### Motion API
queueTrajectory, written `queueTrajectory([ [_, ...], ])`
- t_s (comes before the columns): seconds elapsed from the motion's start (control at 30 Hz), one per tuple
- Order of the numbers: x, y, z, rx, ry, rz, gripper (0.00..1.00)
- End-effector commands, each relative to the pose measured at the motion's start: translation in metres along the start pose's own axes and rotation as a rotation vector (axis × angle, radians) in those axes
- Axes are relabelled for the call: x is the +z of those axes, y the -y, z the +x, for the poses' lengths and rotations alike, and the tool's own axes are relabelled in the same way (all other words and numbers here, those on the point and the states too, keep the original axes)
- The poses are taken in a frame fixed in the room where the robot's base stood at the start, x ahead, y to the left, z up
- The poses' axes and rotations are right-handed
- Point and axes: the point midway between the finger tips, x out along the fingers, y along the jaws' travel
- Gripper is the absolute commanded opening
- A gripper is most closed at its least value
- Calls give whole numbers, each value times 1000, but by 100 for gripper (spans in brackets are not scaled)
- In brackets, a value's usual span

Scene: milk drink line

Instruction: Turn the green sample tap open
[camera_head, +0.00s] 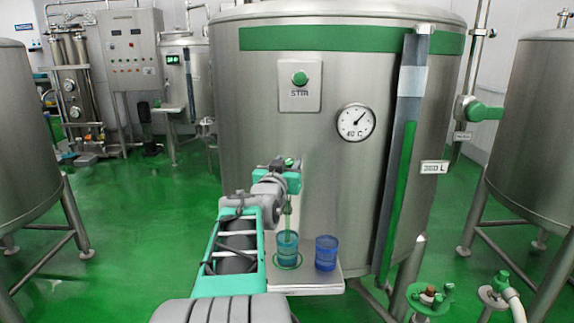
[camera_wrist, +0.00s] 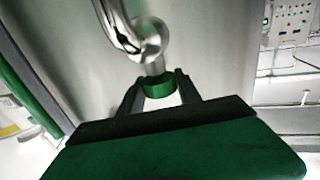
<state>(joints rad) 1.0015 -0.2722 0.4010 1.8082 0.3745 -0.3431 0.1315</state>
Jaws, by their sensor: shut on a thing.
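My gripper (camera_wrist: 160,78) is shut on the green sample tap (camera_wrist: 157,88), with one dark finger on each side of its round green knob. A bare metal pipe (camera_wrist: 117,25) curves away from the tap at the tank wall. In the head view, my wrist reaches the front of the big steel tank (camera_head: 360,190) and mostly hides the tap there. A thin green upright strip runs from below my wrist into the left blue cup (camera_head: 286,246); I cannot tell whether it is liquid or a spout.
A second blue cup (camera_head: 326,254) stands to the right on the small steel shelf (camera_head: 310,285), apart from the left one. A green STIR button (camera_head: 300,78) and a dial gauge (camera_head: 356,122) are above on the tank. A slanted level gauge (camera_head: 403,160) is at the right.

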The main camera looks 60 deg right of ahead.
Motion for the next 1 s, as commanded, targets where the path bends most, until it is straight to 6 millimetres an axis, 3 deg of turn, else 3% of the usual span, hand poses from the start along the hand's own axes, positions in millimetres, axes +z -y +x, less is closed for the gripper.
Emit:
queueTrajectory([
  [0.1,0,0,0,1,1,-1,0],
  [0.47,1,-4,0,-65,-1,-1,0],
  [1.0,4,-5,2,-410,1,-2,0],
])
